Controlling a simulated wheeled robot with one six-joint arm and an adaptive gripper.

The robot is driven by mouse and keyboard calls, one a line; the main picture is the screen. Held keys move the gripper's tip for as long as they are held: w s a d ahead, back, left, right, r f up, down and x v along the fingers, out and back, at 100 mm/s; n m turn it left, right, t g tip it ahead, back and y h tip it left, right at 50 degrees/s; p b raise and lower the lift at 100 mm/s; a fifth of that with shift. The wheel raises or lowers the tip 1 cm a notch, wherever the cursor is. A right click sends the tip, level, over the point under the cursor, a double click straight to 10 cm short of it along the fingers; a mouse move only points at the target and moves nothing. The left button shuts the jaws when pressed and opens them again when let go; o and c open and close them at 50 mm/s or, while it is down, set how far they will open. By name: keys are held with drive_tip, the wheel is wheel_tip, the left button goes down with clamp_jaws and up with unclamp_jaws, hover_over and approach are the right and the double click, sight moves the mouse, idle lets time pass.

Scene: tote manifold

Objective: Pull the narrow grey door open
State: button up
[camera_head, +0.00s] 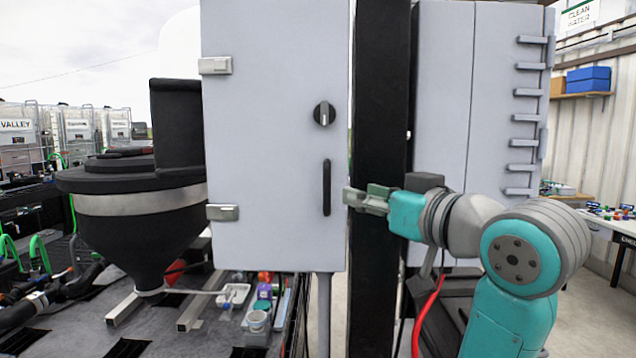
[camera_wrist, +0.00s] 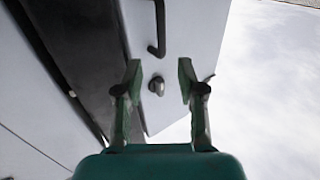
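The narrow grey door (camera_head: 265,130) is a tall flat panel left of centre in the head view, with metal hinges on its left side. It carries a round dark knob (camera_head: 324,113) and, below it, a black vertical bar handle (camera_head: 326,187). I cannot tell whether it is fully closed. My gripper (camera_head: 350,199) is just right of the handle, apart from it. In the wrist view my gripper (camera_wrist: 159,70) has its fingers spread with nothing between them touching. The knob (camera_wrist: 156,86) shows between the fingers and the handle (camera_wrist: 157,28) above them.
A black post (camera_head: 380,120) stands right behind the door's edge. A second grey cabinet (camera_head: 445,120) with several latches is further right. A dark hopper (camera_head: 130,200) stands left of the door, above a bench with small containers. A table (camera_head: 615,222) is at the far right.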

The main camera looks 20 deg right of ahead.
sight(329, 183)
drive_tip(key=x, duration=1.1)
drive_tip(key=shift+s+r, duration=0.1)
drive_tip(key=shift+r, duration=0.05)
clamp_jaws()
